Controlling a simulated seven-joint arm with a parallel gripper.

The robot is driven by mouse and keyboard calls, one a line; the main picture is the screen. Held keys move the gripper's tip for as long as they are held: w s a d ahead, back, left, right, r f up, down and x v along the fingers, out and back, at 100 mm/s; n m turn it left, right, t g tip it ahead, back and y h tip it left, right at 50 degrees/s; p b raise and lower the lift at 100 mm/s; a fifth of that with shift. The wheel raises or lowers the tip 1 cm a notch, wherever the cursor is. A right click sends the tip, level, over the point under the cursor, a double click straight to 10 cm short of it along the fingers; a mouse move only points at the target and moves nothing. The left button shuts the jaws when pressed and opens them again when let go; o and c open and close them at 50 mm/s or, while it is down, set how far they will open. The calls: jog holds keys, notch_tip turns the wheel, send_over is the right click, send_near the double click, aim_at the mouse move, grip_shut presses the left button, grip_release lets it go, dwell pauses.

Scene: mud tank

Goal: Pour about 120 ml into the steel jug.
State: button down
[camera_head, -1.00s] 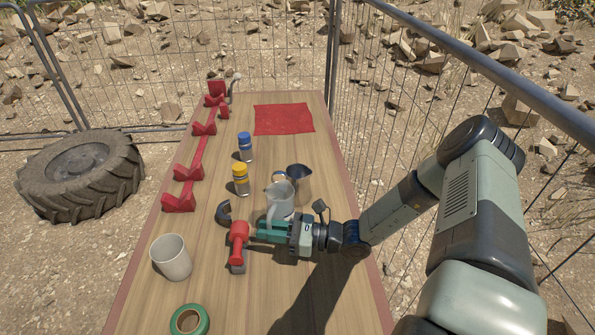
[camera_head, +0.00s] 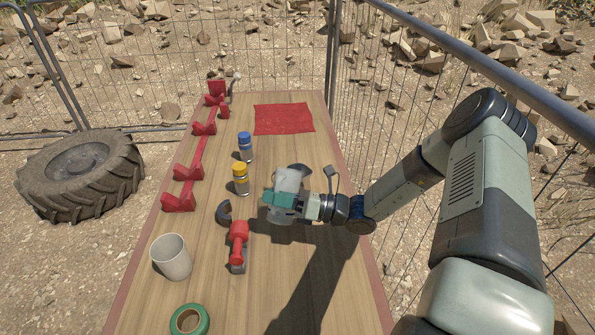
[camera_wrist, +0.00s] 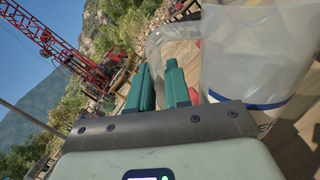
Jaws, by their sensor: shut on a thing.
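My gripper (camera_head: 281,200) is shut on a clear, pale jug (camera_head: 289,181) and holds it tilted over the middle right of the table. In the wrist view the green fingers (camera_wrist: 160,88) close at its handle (camera_wrist: 158,45), and the jug's translucent wall (camera_wrist: 255,50) with a blue line fills the right side. The steel jug (camera_head: 301,168) is almost wholly hidden behind the held jug; only a dark bit near its top seems to show. I cannot tell whether the two touch, whether liquid is flowing, or how much is in either.
A blue-capped jar (camera_head: 245,147) and a yellow-capped jar (camera_head: 241,180) stand left of my gripper. A red rack (camera_head: 187,188) lines the left; a red cloth (camera_head: 283,119) lies behind.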

aim_at(278, 183)
jog(key=shift+w+d+r+m+t, duration=0.15)
jog(key=shift+w+r+m, duration=0.1)
jog(key=shift+r+m, duration=0.4)
jog(key=shift+w+d+r+m+t, duration=0.1)
jog(key=shift+w+r+m, duration=0.15)
jog(key=shift+r+m, duration=0.45)
jog(key=shift+w+d+r+m+t, duration=0.15)
jog(key=shift+w+r+m, duration=0.1)
jog(key=shift+r+m, duration=0.4)
jog(key=shift+w+r+m, duration=0.3)
jog(key=shift+r+m, duration=0.3)
jog(key=shift+m, duration=0.1)
jog(key=shift+w+d+r, duration=0.1)
jog(key=shift+r, duration=0.05)
jog(key=shift+w+d+r+m+t, duration=0.1)
jog(key=shift+w+r+m+t, duration=0.25)
jog(key=shift+m, duration=0.25)
jog(key=shift+w+d+r+m+t, duration=0.15)
jog(key=shift+w+r+m+t, duration=0.1)
jog(key=shift+r+m, duration=0.35)
jog(key=shift+w+d+r+m, duration=0.2)
jog(key=shift+w+d+m, duration=0.05)
jog(key=shift+w+m, duration=0.4)
